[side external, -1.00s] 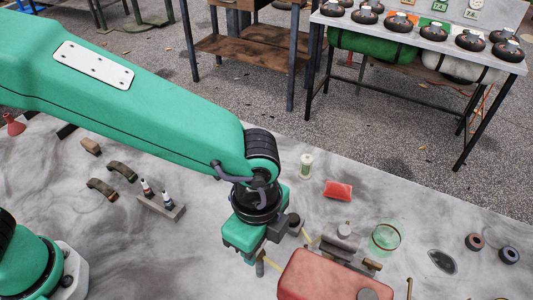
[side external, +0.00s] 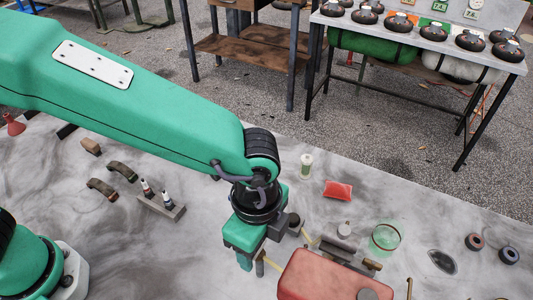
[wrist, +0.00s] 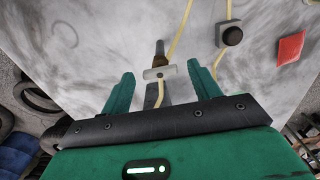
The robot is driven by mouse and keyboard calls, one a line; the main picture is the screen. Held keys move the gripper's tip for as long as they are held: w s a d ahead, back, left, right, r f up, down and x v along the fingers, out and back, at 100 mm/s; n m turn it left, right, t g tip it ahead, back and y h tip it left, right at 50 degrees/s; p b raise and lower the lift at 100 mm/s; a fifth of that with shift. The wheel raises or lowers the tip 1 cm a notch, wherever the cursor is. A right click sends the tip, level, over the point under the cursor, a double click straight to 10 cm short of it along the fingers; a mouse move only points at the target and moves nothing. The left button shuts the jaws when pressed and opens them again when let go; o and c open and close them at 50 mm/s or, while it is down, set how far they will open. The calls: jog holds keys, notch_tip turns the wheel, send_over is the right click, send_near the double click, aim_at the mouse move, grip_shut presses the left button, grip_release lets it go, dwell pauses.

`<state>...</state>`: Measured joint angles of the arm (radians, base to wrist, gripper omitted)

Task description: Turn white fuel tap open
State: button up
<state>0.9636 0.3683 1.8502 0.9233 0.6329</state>
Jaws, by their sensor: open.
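The white fuel tap (wrist: 153,74) shows in the wrist view as a pale block with a small round hole, between my two fingers. A grey-brown stem (wrist: 160,47) sticks out past it, and a yellow fuel line (wrist: 174,35) runs close by. My gripper (wrist: 160,72) is open, with one green finger on each side of the tap; I cannot tell whether either touches it. In the side view my gripper (side external: 256,260) is low over the bench, left of the red tank (side external: 325,277). The tap is mostly hidden there.
A dark round knob (wrist: 231,36) sits on another yellow line, right of my fingers. A red pouch (side external: 338,190), a white spool (side external: 306,166) and a green glass bowl (side external: 385,238) stand beyond.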

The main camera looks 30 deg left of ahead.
jog(key=shift+r, duration=3.9)
jog(key=w+a+r+n+t+h, duration=0.1)
jog(key=w+a+r+n, duration=0.2)
jog(key=a, duration=0.7)
jog(key=w+a+r+n+t, duration=0.1)
jog(key=a+r+n, duration=0.3)
jog(key=a, duration=0.6)
jog(key=s+a+n+t, duration=0.1)
jog(key=s+a+n, duration=0.2)
jog(key=a+n, duration=0.2)
jog(key=s+a+f+n+t+y, duration=0.1)
jog(key=s+a+n+t, duration=0.1)
jog(key=a+n, duration=0.4)
jog(key=s+a, duration=0.1)
jog(key=a, duration=0.4)
jog(key=shift+s+f+t, duration=0.15)
jog(key=shift+s+t, duration=0.15)
